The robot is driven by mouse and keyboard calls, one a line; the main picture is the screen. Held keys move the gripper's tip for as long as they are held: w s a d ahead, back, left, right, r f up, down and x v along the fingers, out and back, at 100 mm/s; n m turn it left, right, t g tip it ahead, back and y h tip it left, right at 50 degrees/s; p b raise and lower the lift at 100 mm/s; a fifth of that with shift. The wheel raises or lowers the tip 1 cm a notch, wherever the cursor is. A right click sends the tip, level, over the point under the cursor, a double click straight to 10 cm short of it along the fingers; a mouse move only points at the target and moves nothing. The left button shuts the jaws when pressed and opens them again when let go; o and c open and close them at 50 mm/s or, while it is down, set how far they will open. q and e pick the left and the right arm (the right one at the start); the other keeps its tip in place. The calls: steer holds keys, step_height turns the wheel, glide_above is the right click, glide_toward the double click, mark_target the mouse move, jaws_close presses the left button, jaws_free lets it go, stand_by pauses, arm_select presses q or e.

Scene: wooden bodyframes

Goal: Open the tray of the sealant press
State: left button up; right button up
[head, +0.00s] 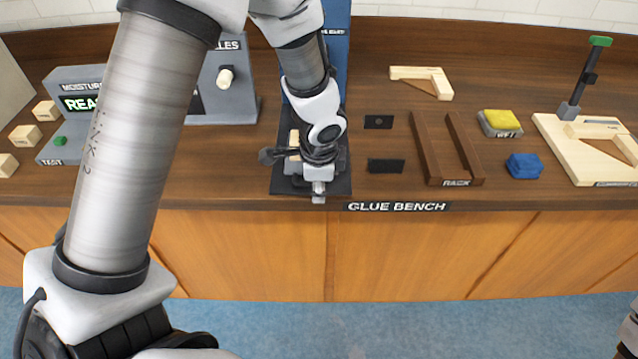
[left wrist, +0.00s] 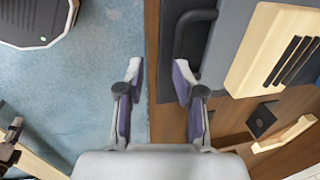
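The sealant press stands on the bench, with a blue column (head: 337,60) and a dark base (head: 342,185). My left arm hides much of it. In the left wrist view, a dark U-shaped handle (left wrist: 181,42) sits on a grey face of the press, by a pale wooden part (left wrist: 275,45) with dark strips. My left gripper (left wrist: 159,75) is open and empty, with one fingertip close to the end of the handle. I cannot tell whether they touch. It also shows at the press's front (head: 319,192) in the head view. I cannot make out my right gripper.
Right of the press lie two dark pads (head: 386,166), a rack (head: 425,150), a yellow sponge (head: 501,120), a blue block (head: 524,166) and a wooden frame fixture (head: 570,150). A moisture tester (head: 75,105) stands at the left. Floor in front of the bench is clear.

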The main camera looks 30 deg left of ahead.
arm_select(q)
step_height(320, 180, up, 9)
steer(key=s+p, duration=0.1)
steer(key=p, duration=0.7)
steer(key=shift+s+d, duration=0.25)
steer(key=shift+d, duration=0.2)
steer(key=shift+f, duration=0.15)
step_height(320, 180, up, 12)
steer(key=s+d, duration=0.1)
steer(key=shift+s, duration=0.4)
steer(key=shift+d+f, duration=0.1)
